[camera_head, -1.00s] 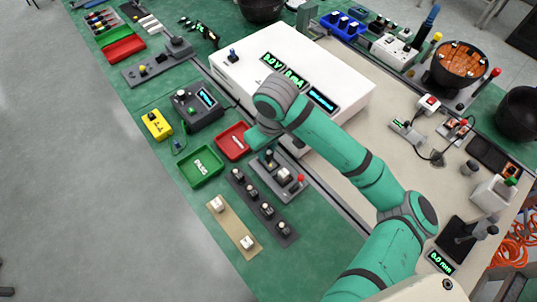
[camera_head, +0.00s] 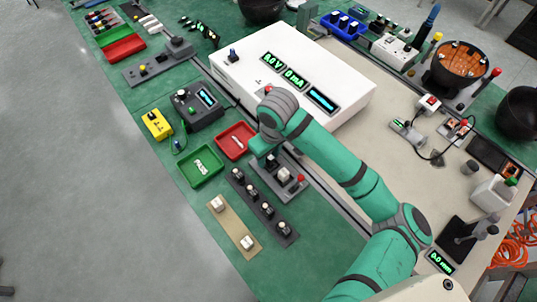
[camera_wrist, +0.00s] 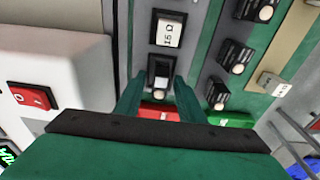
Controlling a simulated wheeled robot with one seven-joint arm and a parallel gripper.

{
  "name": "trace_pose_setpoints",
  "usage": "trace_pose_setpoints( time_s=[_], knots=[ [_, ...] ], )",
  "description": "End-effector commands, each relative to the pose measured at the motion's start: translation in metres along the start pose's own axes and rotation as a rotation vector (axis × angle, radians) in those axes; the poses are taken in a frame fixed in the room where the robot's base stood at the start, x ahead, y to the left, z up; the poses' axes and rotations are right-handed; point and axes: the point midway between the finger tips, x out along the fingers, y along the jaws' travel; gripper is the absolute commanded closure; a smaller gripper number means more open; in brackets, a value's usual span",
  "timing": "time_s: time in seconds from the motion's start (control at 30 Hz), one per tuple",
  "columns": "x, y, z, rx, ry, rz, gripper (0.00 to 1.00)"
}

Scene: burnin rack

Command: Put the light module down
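In the wrist view, the light module (camera_wrist: 160,76), dark with a pale round lamp at its lower end, lies between the fingertips of my gripper (camera_wrist: 159,84). The fingers appear close against both its sides. It is over or in the grey fixture (camera_wrist: 137,45), in line with a white block marked 15 Ω (camera_wrist: 168,32). I cannot tell whether it is fully seated. In the head view, my gripper (camera_head: 262,160) is at the fixture's upper end and hides the module. The fixture (camera_head: 292,190) also carries a red knob.
A dark strip of several similar modules (camera_head: 262,207) lies to the left, beside a tan strip (camera_head: 232,228). A red tray (camera_head: 235,140) and a green PASS tray (camera_head: 201,167) are close by. The large white instrument (camera_head: 345,92) stands behind.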

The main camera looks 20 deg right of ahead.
Motion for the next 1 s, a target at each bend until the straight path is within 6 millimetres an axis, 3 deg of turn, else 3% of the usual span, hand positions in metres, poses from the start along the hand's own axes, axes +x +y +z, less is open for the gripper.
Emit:
trace_pose_setpoints(
  time_s=[0.37,0.8,1.0],
  knots=[
    [-0.009,0.001,-0.001,0.000,0.001,0.002,0.65],
    [-0.090,0.001,-0.001,-0.001,0.001,0.004,0.65],
    [-0.115,0.000,-0.001,-0.001,0.001,0.002,0.65]
  ],
)
